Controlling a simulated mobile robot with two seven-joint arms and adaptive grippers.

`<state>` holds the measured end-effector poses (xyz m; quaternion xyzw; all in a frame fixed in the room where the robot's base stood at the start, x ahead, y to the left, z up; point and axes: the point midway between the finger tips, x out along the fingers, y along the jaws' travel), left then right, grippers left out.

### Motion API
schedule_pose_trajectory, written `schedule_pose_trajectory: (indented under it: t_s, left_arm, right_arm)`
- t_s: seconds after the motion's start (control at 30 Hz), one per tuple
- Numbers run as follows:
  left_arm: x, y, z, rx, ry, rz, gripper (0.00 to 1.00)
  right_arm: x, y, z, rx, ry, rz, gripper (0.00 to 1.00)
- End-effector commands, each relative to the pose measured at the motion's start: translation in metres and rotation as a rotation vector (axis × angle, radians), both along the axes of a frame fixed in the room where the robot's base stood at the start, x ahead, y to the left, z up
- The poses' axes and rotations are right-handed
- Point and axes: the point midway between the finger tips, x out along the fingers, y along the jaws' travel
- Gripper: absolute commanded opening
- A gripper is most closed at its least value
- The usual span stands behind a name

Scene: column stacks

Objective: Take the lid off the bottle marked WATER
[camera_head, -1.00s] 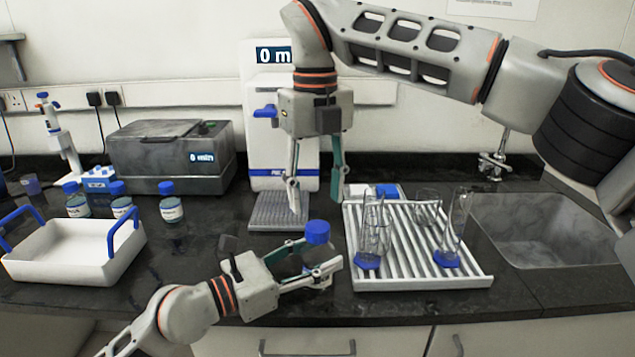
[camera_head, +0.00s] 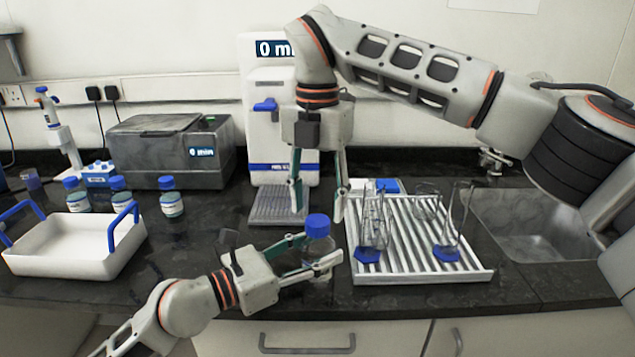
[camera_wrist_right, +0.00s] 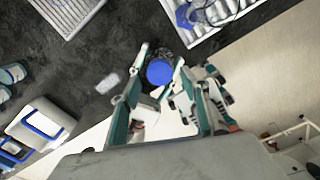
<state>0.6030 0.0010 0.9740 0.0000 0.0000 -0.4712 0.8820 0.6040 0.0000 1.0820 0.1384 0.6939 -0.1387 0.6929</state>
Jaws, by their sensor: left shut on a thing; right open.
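A clear bottle (camera_head: 318,247) with a blue lid (camera_head: 317,225) stands upright near the front of the counter. My left gripper (camera_head: 318,262) is shut on the bottle's body below the lid. Any marking on this bottle is hidden or too small to read. My right gripper (camera_head: 318,205) is open and empty, pointing down above and slightly behind the lid. In the right wrist view the blue lid (camera_wrist_right: 159,72) shows between the open fingers of my right gripper (camera_wrist_right: 160,68), apart from them.
Several blue-capped bottles (camera_head: 171,203) stand at the left behind a white tray (camera_head: 75,262) with blue handles. A ribbed draining rack (camera_head: 440,275) with glassware is close on the right, beside the sink (camera_head: 530,225). A white dispenser (camera_head: 270,130) stands behind.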

Motion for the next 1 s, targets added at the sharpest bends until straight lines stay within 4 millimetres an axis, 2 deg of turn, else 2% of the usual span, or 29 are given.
schedule_pose_trajectory:
  t_s: [0.1, 0.23, 0.6, 0.63, 0.77, 0.8, 1.0]
  left_arm:
    - [0.0, 0.0, 0.0, 0.001, 0.001, 0.0, 0.0]
    - [0.0, 0.0, 0.0, 0.001, 0.001, 0.0, 0.0]
    - [0.0, 0.0, 0.0, 0.001, 0.001, 0.0, 0.0]
    - [0.0, 0.0, 0.0, 0.001, 0.001, 0.0, 0.0]
    - [0.0, 0.0, 0.0, 0.001, 0.001, 0.0, 0.0]
    - [0.0, 0.0, 0.0, 0.0, 0.001, 0.0, 0.0]
    - [0.0, 0.0, 0.0, 0.0, 0.001, 0.0, 0.0]
  right_arm:
    - [0.0, 0.0, -0.017, 0.001, 0.002, 0.002, 0.46]
    - [0.0, 0.0, -0.029, 0.0, 0.0, 0.002, 0.46]
    - [0.0, 0.0, -0.035, 0.001, -0.001, 0.001, 0.46]
    - [0.0, 0.0, -0.035, 0.001, -0.001, 0.001, 0.43]
    - [0.0, 0.0, -0.035, 0.001, -0.001, 0.001, 0.09]
    - [0.0, 0.0, -0.035, 0.001, -0.001, 0.001, 0.06]
    - [0.001, 0.0, -0.034, -0.001, -0.004, 0.063, 0.06]
